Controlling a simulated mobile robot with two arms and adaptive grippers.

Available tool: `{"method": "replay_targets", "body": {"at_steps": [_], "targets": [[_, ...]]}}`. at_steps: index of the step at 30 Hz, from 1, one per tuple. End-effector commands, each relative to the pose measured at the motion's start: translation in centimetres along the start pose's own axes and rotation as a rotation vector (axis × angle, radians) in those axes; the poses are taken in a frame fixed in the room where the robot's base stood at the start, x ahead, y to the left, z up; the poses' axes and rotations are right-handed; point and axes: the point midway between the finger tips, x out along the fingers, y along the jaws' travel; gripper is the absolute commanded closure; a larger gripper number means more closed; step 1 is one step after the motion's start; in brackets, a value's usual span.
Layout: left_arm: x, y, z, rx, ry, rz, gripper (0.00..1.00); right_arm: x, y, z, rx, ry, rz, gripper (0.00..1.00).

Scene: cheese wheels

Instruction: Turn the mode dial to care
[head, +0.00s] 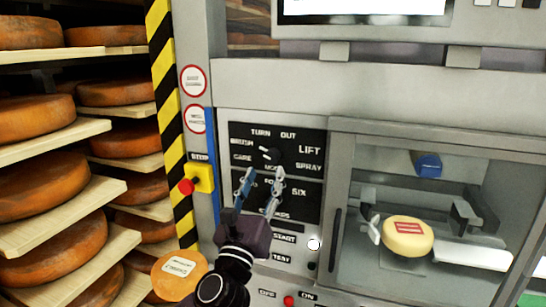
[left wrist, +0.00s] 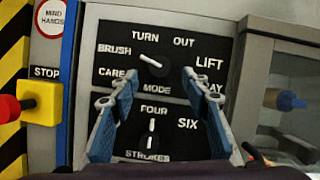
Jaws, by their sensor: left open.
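The mode dial (head: 270,155) is a dark knob on the black upper panel, ringed by the words CARE, BRUSH, TURN, OUT, LIFT and SPRAY. In the left wrist view, the white mark on the mode dial (left wrist: 152,63) slants up and left, towards BRUSH. CARE (left wrist: 111,73) is printed below BRUSH. My left gripper (head: 264,178) is open and empty. Its fingertips appear just below the mode dial in the head view. In the left wrist view, the blue-sided fingers of the left gripper (left wrist: 146,88) stand apart on both sides below the dial. My right gripper is not in view.
A strokes dial (left wrist: 152,126) sits below, its mark pointing up at FOUR. A red stop button on a yellow box (head: 200,179) is to the left. To the right, a cheese wheel (head: 408,237) is behind a clear window. Shelves of cheese (head: 40,180) fill the left.

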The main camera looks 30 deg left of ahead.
Motion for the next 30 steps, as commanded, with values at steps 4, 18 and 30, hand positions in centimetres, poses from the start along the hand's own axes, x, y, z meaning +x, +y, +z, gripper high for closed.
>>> {"method": "replay_targets", "body": {"at_steps": [4,18,30], "targets": [[2.8,-0.1,0.3,-0.001,-0.001,0.001,0.57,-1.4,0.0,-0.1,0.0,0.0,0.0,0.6],[5.7,0.0,-0.1,-0.004,0.003,0.0,0.57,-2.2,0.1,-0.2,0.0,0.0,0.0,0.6],[5.7,0.0,-0.1,-0.004,0.003,0.0,0.9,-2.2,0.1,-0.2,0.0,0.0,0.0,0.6]]}}
